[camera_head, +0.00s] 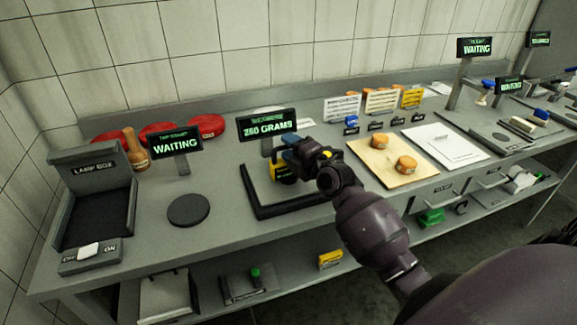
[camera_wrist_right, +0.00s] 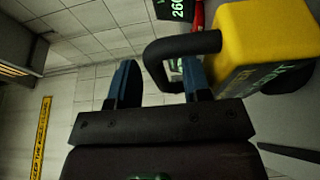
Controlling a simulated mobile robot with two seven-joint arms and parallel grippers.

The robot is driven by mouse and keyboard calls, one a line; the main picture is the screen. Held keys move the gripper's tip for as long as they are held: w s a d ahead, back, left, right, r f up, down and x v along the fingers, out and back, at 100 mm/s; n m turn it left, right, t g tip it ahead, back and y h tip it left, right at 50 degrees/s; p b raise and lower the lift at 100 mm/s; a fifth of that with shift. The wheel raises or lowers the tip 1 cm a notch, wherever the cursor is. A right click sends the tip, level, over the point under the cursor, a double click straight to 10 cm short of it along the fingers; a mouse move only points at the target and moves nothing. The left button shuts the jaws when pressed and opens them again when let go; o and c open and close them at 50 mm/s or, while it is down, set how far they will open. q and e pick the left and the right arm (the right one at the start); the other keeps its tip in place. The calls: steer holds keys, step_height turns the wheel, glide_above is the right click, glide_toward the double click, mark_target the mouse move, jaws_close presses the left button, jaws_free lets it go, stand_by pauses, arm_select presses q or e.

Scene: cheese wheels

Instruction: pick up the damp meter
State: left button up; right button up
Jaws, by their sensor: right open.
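The damp meter is a yellow block with a black loop handle. In the head view its yellow body (camera_head: 281,172) stands on the dark-framed scale (camera_head: 262,207), partly hidden by my right gripper (camera_head: 300,152). In the right wrist view the meter's yellow body (camera_wrist_right: 265,35) fills the upper right, with its handle reaching left. My right gripper (camera_wrist_right: 160,82) is open there. The far bar of the handle lies between its two blue fingers, and the right finger overlaps the loop. I cannot tell whether they touch. My left gripper is not in view.
The scale's display (camera_head: 267,124) stands just behind the meter. A lamp box (camera_head: 92,195), a dark round plate (camera_head: 188,210) and a wooden brush-like tool (camera_head: 135,150) are to the left. A board (camera_head: 375,165) with orange cheese wheels lies to the right. Red wheels line the back.

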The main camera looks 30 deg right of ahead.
steer(key=shift+w, duration=0.35)
jaws_close()
stand_by(0.3)
